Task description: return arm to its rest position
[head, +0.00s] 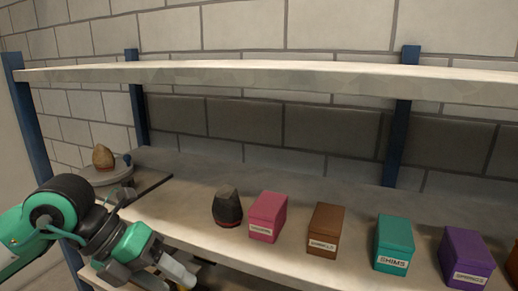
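My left arm comes in from the left, in front of the shelf's front edge. Its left gripper (168,281) points down and right at the bottom edge of the head view. The fingertips are partly cut off, so I cannot tell whether it is open or shut. A small yellowish patch shows by the fingertips, too little to identify. My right gripper is not in view.
A tan lump (103,157) sits on a round grey plate (108,174). An upper board (270,75) runs above.

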